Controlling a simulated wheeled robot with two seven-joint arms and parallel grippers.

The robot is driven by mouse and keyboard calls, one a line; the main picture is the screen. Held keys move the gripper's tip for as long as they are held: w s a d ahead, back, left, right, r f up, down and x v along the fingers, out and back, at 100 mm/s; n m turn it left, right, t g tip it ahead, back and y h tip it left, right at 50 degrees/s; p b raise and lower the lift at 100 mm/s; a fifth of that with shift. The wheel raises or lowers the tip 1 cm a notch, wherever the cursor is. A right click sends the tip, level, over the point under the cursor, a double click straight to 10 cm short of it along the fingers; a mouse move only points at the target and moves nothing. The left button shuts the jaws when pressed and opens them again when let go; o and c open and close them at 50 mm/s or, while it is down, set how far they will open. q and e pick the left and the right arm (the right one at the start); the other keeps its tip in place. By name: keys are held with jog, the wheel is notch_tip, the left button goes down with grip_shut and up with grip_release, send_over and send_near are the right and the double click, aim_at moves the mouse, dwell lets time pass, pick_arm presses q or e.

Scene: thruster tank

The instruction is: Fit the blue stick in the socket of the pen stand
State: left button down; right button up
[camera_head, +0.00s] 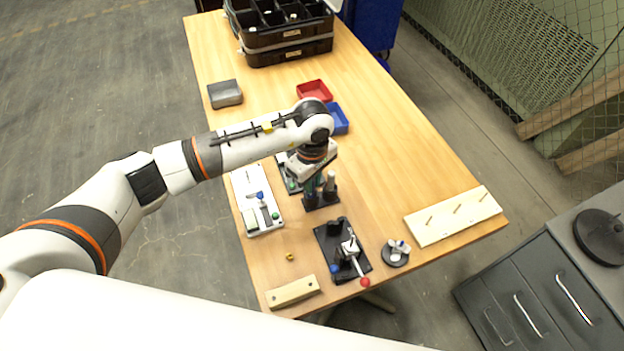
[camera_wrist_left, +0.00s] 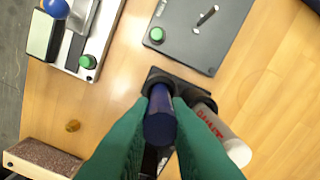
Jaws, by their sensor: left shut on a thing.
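My left gripper (camera_head: 315,182) points down over the black pen stand (camera_head: 312,204) near the middle of the table. In the left wrist view, its green fingers (camera_wrist_left: 161,128) are shut on the dark blue stick (camera_wrist_left: 160,118). The stick's far end meets a round black socket of the pen stand (camera_wrist_left: 180,80). I cannot tell whether that end is inside the socket or just above it. A grey-white stick with red lettering (camera_wrist_left: 222,138) stands in the neighbouring socket; it also shows in the head view (camera_head: 331,181). My right gripper is not in view.
A white panel with a blue knob (camera_head: 258,200) lies left of the stand. A black base with a red-ended lever (camera_head: 342,250) is in front. A pegged wooden board (camera_head: 452,216) lies right. Red (camera_head: 314,90) and blue (camera_head: 338,118) trays are behind. The table right of the stand is clear.

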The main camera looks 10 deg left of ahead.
pick_arm(q)
jog(key=c, duration=1.3)
grip_release()
jog(key=shift+r, duration=0.15)
notch_tip(320, 180, up, 16)
jog(key=shift+b, duration=0.35)
jog(key=shift+f, duration=0.2)
